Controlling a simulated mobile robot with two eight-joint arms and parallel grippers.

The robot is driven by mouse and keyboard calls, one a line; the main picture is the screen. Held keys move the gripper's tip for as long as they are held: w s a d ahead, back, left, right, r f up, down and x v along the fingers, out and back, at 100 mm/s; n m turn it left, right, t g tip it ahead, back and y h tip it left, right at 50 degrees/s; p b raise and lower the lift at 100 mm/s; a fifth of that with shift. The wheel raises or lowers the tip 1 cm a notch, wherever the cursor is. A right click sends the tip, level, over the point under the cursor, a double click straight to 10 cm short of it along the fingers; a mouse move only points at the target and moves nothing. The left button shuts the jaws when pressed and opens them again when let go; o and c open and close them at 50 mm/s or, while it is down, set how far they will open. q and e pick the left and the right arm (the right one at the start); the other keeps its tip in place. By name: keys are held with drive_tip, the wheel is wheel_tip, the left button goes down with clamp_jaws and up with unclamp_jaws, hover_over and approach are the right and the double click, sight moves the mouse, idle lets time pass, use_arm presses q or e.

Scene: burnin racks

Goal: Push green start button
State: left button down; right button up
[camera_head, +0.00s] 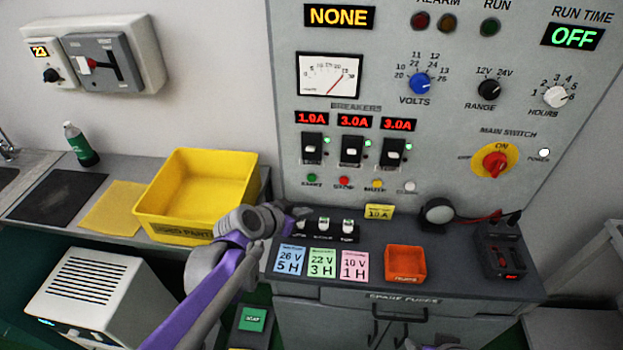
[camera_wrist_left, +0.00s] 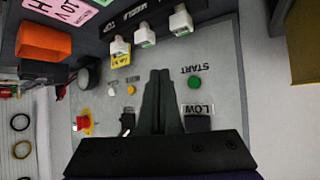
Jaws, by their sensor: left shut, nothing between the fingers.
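The green start button (camera_head: 312,178) is at the left end of a row of small buttons low on the grey control panel (camera_head: 440,140). It also shows in the left wrist view (camera_wrist_left: 194,83), with START lettering beside it, to the right of the fingertips. My left gripper (camera_head: 303,212) is shut and empty, just below the button in the head view. In the left wrist view its closed fingers (camera_wrist_left: 160,72) point toward the panel. I cannot tell the exact gap to the panel. The button looks unlit. My right gripper is not clearly in view.
White plugs (camera_head: 347,226) stand on the counter below the button row. The red stop button (camera_head: 344,180) is right of the green one. A yellow bin (camera_head: 180,228) and an orange box (camera_head: 404,264) are on the counter. A red-and-yellow main switch (camera_head: 495,162) is further right.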

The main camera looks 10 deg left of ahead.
use_arm(q)
drive_tip(key=shift+w, duration=0.1)
idle(0.3)
drive_tip(key=w, duration=0.8)
drive_tip(key=shift+w+a+b, duration=0.3)
drive_tip(key=shift+a+b, duration=0.05)
idle(1.8)
drive_tip(key=shift+w, duration=0.4)
drive_tip(key=shift+w, duration=0.4)
idle(0.5)
drive_tip(key=shift+s, duration=0.85)
drive_tip(key=shift+s+d+p, duration=0.2)
drive_tip(key=shift+s+p, duration=0.15)
drive_tip(key=shift+s, duration=2.15)
